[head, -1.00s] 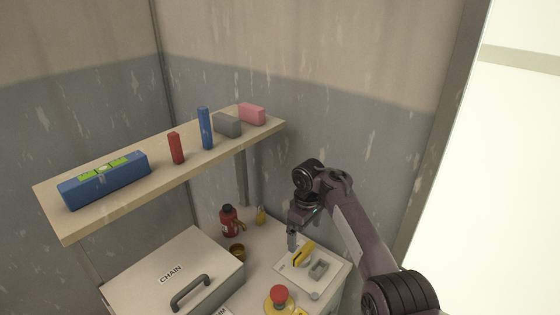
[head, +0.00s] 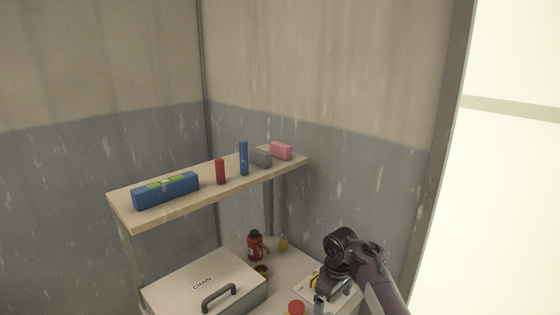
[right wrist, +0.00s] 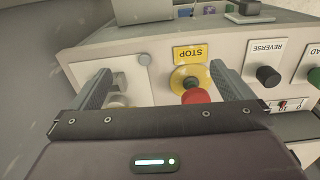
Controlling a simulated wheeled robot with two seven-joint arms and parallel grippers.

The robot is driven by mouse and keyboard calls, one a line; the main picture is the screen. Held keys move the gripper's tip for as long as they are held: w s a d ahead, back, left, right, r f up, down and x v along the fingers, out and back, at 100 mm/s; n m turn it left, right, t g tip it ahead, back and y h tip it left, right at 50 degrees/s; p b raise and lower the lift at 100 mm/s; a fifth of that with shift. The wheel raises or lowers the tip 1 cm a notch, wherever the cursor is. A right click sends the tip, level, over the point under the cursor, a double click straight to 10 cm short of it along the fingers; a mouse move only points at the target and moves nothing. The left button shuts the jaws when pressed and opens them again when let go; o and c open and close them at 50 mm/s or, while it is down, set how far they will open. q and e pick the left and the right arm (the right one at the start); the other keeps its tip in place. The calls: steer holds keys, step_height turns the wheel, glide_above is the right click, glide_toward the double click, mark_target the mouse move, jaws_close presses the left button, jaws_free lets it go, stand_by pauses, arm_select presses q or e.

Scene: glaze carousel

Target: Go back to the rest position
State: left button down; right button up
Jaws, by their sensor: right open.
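My right gripper (right wrist: 160,92) is open in the right wrist view, with its two fingers apart and nothing held between them. Beyond the fingers is a red stop button (right wrist: 195,96) on a yellow base under a STOP label (right wrist: 190,53). I cannot tell whether the fingers touch anything. In the head view my right arm (head: 365,270) comes in from the lower right, over the panel end of the bench; its fingers are mostly hidden or cut off there. The red button also shows in the head view (head: 296,307) at the bottom edge. My left gripper is not in view.
A shelf (head: 125,212) holds a blue level (head: 165,191), red and blue upright pieces, and grey and pink blocks. A REVERSE knob (right wrist: 268,76) sits right of the stop button.

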steer(key=s+d+f+m+t, duration=0.1)
steer(key=s+d+f+m, duration=0.2)
steer(key=s, duration=0.4)
steer(key=s+d+f+m+t, duration=0.1)
steer(key=s+d+f, duration=0.1)
steer(key=s+f, duration=0.4)
steer(key=s+r+m, duration=0.1)
steer(key=s+r, duration=0.2)
steer(key=s, duration=0.4)
steer(key=s+r+m+t, duration=0.1)
steer(key=s+r, duration=0.2)
steer(key=s, duration=0.4)
steer(key=s+r+m, duration=0.1)
steer(key=s+r, duration=0.3)
steer(key=s, duration=0.3)
step_height(320, 180, down, 30)
steer(key=s+g, duration=0.1)
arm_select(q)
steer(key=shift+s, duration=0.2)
arm_select(e)
steer(key=s+d+f, duration=0.2)
steer(key=s+f, duration=0.7)
steer(key=s, duration=0.1)
steer(key=s+d+f+g, duration=0.1)
steer(key=s+f, duration=0.8)
steer(key=s, duration=0.1)
steer(key=shift+d+n, duration=0.4)
